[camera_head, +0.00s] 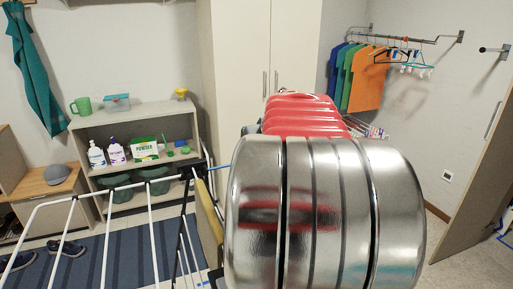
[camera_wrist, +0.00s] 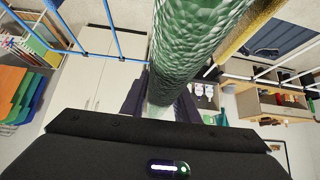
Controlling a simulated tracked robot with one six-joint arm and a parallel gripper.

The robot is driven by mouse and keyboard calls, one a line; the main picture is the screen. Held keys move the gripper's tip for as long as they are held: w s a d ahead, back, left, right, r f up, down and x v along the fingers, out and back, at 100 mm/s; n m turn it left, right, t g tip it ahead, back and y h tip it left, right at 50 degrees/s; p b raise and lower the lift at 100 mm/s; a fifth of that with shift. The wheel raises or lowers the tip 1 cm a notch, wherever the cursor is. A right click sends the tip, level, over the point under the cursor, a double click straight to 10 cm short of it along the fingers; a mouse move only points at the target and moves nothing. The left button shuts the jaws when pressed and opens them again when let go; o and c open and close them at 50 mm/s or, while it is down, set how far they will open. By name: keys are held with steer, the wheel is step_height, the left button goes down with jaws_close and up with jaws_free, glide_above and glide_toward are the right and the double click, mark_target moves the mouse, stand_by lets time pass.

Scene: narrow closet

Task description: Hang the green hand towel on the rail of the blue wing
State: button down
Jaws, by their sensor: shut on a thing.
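In the wrist view my gripper (camera_wrist: 160,103) is shut on the green hand towel (camera_wrist: 198,40). The towel is textured and runs from between the fingers to the top edge of the picture. In the head view my arm covers the middle, hiding my gripper and the green towel. A short blue rail end (camera_head: 219,167) shows just left of my arm.
A white-railed rack section (camera_head: 105,195) stands at the lower left, with a yellow cloth (camera_head: 209,215) beside my arm. A shelf unit (camera_head: 135,116) holds bottles and a powder box. Shirts (camera_head: 365,78) hang at the right. A teal towel (camera_head: 36,75) hangs on the left wall.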

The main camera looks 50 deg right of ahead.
step_height(320, 180, down, 18)
steer(key=shift+r, duration=0.25)
stand_by(3.3)
stand_by(0.3)
steer(key=c, duration=1.3)
jaws_free()
steer(key=shift+f, duration=0.1)
steer(key=shift+s, duration=0.1)
steer(key=shift+v, duration=6.85)
